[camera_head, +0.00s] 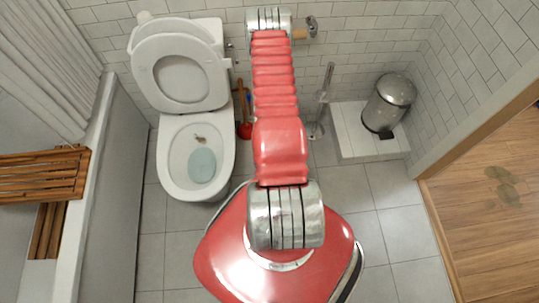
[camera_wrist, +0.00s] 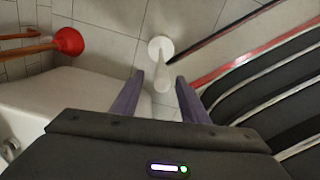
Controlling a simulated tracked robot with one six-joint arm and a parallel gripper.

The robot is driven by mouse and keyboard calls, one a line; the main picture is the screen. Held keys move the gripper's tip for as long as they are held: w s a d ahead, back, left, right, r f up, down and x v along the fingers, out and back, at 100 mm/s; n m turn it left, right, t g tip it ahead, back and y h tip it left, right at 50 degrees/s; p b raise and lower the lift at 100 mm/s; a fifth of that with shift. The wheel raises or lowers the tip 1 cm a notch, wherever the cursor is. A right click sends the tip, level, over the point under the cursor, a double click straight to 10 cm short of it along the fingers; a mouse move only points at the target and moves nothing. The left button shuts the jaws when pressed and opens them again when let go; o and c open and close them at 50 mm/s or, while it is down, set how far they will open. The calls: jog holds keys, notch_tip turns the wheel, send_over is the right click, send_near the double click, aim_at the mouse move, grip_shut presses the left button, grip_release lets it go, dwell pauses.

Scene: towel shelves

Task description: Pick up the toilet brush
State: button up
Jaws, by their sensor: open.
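A white, slim upright thing with a round base, which looks like the toilet brush (camera_wrist: 161,72), stands on the grey tiles in the wrist view. Its upper end points towards the camera. My gripper (camera_wrist: 160,79) is open, with one dark purple finger on each side of the brush's upper end in this view. I see a gap on both sides; how far above or around the brush the fingers are, I cannot tell. In the head view my red arm hides the gripper and this white brush.
A red plunger (camera_wrist: 69,41) lies or stands beside the toilet (camera_head: 171,151). A slim metal stand (camera_head: 325,88) is near the back wall, beside a white step (camera_head: 348,135) with a pedal bin (camera_head: 389,103). A bathtub edge (camera_head: 109,190) is at left. Tiles at right are clear.

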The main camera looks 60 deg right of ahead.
jog(key=shift+s+f, duration=0.2)
jog(key=shift+f, duration=2.35)
grip_shut()
